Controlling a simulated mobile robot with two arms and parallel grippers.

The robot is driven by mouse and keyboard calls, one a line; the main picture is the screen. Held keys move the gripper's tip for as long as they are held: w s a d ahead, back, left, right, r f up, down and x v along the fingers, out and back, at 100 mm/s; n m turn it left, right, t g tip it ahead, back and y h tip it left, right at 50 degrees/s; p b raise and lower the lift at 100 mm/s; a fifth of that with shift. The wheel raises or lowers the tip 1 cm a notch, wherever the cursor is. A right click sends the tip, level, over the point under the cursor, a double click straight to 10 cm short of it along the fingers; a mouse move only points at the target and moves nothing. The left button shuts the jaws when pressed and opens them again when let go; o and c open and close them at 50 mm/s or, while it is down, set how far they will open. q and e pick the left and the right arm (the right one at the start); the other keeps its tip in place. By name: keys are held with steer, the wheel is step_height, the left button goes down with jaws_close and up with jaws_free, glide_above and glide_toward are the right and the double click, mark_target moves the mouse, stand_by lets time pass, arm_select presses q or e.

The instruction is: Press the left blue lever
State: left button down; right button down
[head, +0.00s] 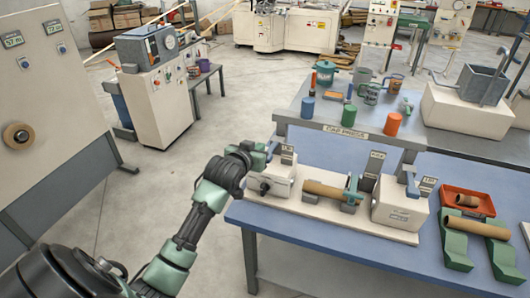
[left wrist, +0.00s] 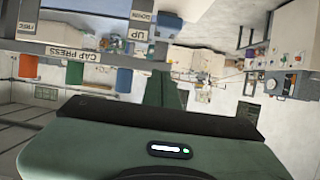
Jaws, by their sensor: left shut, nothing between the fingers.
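The left blue lever (head: 273,149) shows as a small blue piece at the top of the left white block (head: 279,184), beside a small sign. My left gripper (head: 257,153) is shut and empty, close to this lever and above the block's left side. The gripper partly hides the lever, and I cannot tell whether they touch. In the left wrist view the shut green fingers (left wrist: 163,91) point away from the camera; I cannot make out the lever there. A second blue lever (head: 411,186) stands on the right block (head: 400,203). My right gripper is out of view.
A brown tube (head: 326,190) lies between the blocks, with a green handle (head: 352,186) beside it. A red tray (head: 480,203) and a tube on green rests (head: 456,252) are at the right. Behind stands a grey shelf with a CAP PRESS sign (head: 346,131), cups and cans.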

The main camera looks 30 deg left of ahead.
mark_target(272, 149)
arm_select(q)
steer(key=p+x, duration=0.1)
steer(key=x, duration=0.5)
steer(key=shift+w+a, duration=0.1)
steer(key=shift+w, duration=0.15)
step_height(272, 149, down, 3)
steer(key=shift+s+r+p, duration=0.1)
steer(key=shift+r+p, duration=0.1)
steer(key=shift+p, duration=0.55)
steer(key=shift+s+f, duration=0.15)
steer(key=shift+f, duration=0.65)
steer(key=shift+f, duration=0.1)
